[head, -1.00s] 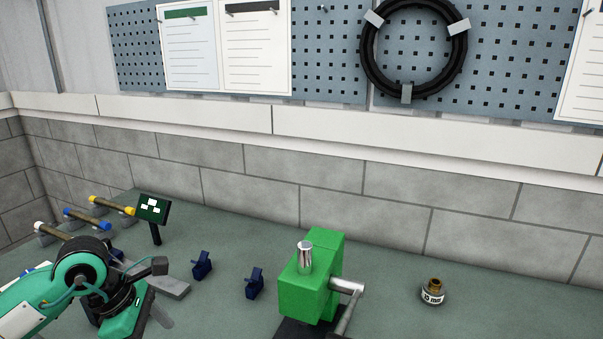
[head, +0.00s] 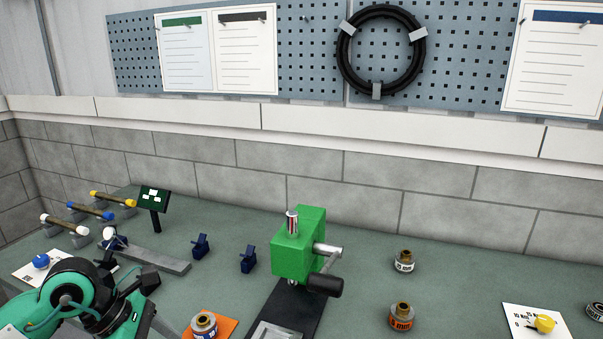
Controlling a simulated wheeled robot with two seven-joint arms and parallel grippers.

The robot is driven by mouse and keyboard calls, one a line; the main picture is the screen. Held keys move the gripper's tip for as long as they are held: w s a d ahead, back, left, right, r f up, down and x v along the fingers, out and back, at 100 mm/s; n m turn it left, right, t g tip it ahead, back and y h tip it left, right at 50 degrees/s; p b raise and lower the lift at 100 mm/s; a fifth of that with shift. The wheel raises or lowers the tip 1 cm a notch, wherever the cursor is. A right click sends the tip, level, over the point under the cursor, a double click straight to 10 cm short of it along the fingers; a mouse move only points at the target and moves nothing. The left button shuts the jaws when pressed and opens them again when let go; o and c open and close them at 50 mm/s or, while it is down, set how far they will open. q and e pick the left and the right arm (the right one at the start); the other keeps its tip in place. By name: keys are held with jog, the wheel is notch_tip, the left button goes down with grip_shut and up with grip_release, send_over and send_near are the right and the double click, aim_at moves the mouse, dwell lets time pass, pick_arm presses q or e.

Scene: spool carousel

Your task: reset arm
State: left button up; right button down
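My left arm comes in at the lower left, with its green and black wrist in the head view. Dark parts of my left gripper (head: 128,279) show at its end, but the finger gap is not clear. I see nothing held in it. My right arm and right gripper are out of view. A green press (head: 298,250) with a metal post on top and a crank with a black handle stands mid-table on a dark base.
Spools (head: 403,261), (head: 401,316) stand right of the press; another (head: 204,325) sits on an orange mat. Two blue clamps (head: 201,246), (head: 248,259) stand left of it. Rods (head: 112,199) on rests and a small sign (head: 154,199) are at far left. A white card (head: 538,322) lies front right.

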pick_arm(q)
jog(key=s+d+r+h, duration=0.2)
jog(key=d+h, duration=0.3)
jog(key=d, duration=0.2)
jog(key=w+d+r+n+t+h, duration=0.2)
jog(key=d+r+n+t+h, duration=0.3)
jog(key=r+n+t+h, duration=0.7)
jog(key=w+a+f+n+t+y, duration=0.2)
jog(key=a+f+n+t+y, duration=0.2)
jog(key=n+y, duration=0.55)
jog(key=w+a+f+n+t+y, duration=0.2)
jog(key=a+f+n+t+y, duration=0.15)
jog(key=n+y, duration=0.6)
jog(key=s+a+f+n+g+y, duration=0.2)
jog(key=a+f+n+g+y, duration=0.3)
jog(key=f+n, duration=0.6)
jog(key=s+f+n+g, duration=0.7)
jog(key=s+f+g, duration=0.5)
jog(key=s+f, duration=0.8)
notch_tip(320, 180, down, 30)
jog(key=s+g, duration=0.1)
jog(key=s+a+f+g, duration=0.1)
jog(key=s+a+f, duration=0.1)
jog(key=s+f, duration=1.7)
jog(key=shift+a+f, duration=0.2)
jog(key=shift+a, duration=0.1)
